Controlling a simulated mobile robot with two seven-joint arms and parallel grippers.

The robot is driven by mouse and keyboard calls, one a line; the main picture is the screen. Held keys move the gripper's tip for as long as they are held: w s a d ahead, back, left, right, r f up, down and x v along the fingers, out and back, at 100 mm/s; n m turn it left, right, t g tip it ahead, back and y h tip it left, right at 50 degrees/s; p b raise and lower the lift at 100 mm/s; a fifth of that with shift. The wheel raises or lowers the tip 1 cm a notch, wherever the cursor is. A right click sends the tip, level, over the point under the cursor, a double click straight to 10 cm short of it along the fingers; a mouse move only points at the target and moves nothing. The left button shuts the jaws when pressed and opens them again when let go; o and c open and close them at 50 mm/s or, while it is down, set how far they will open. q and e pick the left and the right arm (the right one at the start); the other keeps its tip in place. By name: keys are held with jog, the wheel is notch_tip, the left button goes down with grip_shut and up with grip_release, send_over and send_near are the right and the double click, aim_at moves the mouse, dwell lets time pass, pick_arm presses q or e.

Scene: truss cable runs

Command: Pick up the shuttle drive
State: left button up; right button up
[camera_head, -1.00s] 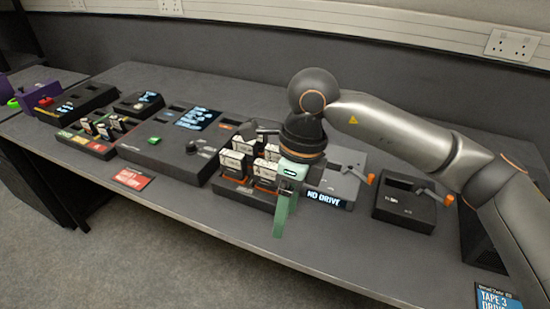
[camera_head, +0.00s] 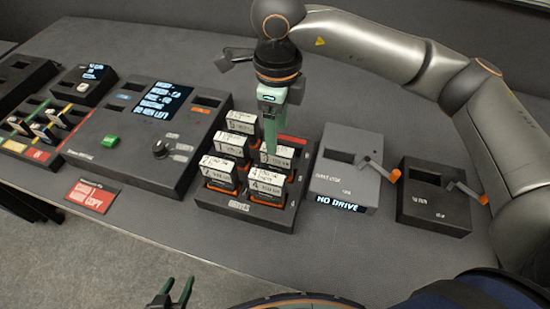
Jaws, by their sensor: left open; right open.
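A black rack labelled DRIVES (camera_head: 240,209) holds several white-labelled, dark-bodied drives with orange edges in two columns. I cannot tell which one is the shuttle drive; a front right drive (camera_head: 267,180) and a front left drive (camera_head: 217,169) show clearly. My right gripper (camera_head: 271,147) is open, its green fingers pointing down over the back right part of the rack, and it partly hides drives there. I cannot tell whether it touches one. My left gripper (camera_head: 172,292) is open and empty at the bottom edge, off the front of the table.
A grey cranked unit (camera_head: 345,185) with a NO DRIVE screen stands right of the rack, then a black cranked unit (camera_head: 430,212). A large console (camera_head: 130,150) with a knob stands left. A red card (camera_head: 92,196) lies in front. The table's front strip is mostly clear.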

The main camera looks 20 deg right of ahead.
aim_at(277, 161)
jog(key=f, duration=0.9)
jog(key=shift+s+f+p, duration=0.2)
jog(key=shift+p, duration=0.15)
grip_shut()
dwell(0.4)
